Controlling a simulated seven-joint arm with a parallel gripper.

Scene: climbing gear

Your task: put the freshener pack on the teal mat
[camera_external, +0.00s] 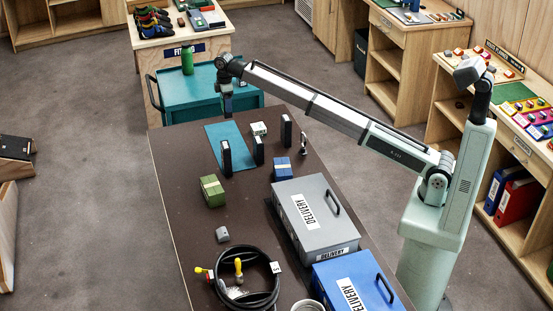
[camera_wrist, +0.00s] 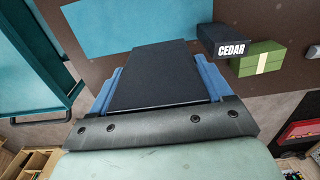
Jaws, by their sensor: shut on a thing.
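The teal mat (camera_external: 214,136) lies flat at the far end of the brown table; part of it shows in the wrist view (camera_wrist: 110,28). My gripper (camera_external: 227,103) is above the table's far end, higher than the mat and near its far edge. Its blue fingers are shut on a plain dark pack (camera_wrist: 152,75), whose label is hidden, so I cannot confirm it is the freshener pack. A similar dark pack (camera_external: 226,157), reading CEDAR in the wrist view (camera_wrist: 222,42), stands at the mat's near edge.
Other dark packs (camera_external: 259,150) (camera_external: 287,131) stand beside the mat. A whitish box (camera_external: 259,129), blue box (camera_external: 282,168) and green box (camera_external: 212,191) are close by. A grey delivery case (camera_external: 291,219) lies nearer. A teal cart (camera_external: 190,97) with a green bottle (camera_external: 187,62) stands beyond the table.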

